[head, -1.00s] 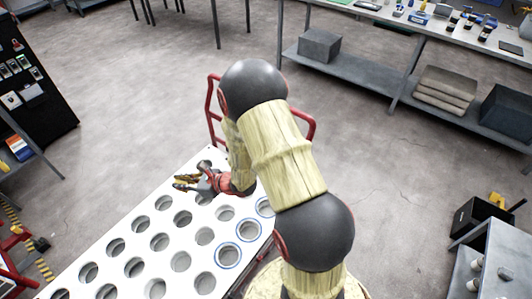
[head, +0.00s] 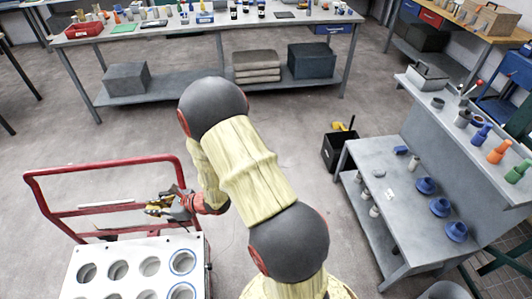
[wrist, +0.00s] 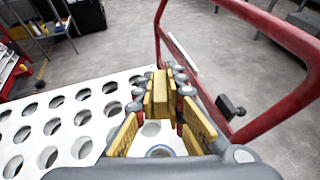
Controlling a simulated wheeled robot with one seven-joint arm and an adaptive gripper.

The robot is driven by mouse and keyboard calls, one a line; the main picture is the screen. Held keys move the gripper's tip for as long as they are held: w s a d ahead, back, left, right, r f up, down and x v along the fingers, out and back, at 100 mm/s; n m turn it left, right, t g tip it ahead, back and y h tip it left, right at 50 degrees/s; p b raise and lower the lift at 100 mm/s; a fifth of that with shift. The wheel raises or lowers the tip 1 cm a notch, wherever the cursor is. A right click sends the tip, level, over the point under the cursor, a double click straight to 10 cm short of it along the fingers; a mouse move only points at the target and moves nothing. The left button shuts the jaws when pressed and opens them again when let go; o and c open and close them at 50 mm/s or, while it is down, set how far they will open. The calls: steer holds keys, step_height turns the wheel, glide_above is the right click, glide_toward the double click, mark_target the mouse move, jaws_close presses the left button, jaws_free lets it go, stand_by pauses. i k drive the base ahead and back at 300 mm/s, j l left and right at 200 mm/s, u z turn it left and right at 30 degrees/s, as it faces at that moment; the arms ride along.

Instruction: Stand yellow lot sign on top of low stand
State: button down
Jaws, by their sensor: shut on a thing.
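My gripper (head: 160,207) is shut on a small yellow block-like thing, taken to be the yellow lot sign (wrist: 160,92), which shows between the yellow finger pads in the wrist view. The pads and the sign are close in colour, so its outline is hard to make out. In the head view the sign is too small to tell from the fingers. The gripper is in the air by the red-railed end of a white perforated cart top (head: 140,247). I cannot pick out the low stand with certainty in either view.
A grey bench (head: 385,160) at the right holds several blue flanged parts (head: 425,186), with a raised shelf of coloured bottles behind. A red cart rail (head: 105,165) stands close to the gripper. A black bin (head: 338,150) stands on the floor. Open floor lies between.

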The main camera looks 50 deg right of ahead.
mark_target(411, 228)
steer(key=z, duration=1.5)
steer(key=i+l+z, duration=0.1)
steer(key=z, duration=0.35)
steer(key=i+l+z, duration=0.1)
steer(key=z, duration=0.3)
steer(key=i+l+z, duration=0.1)
steer(key=z, duration=0.35)
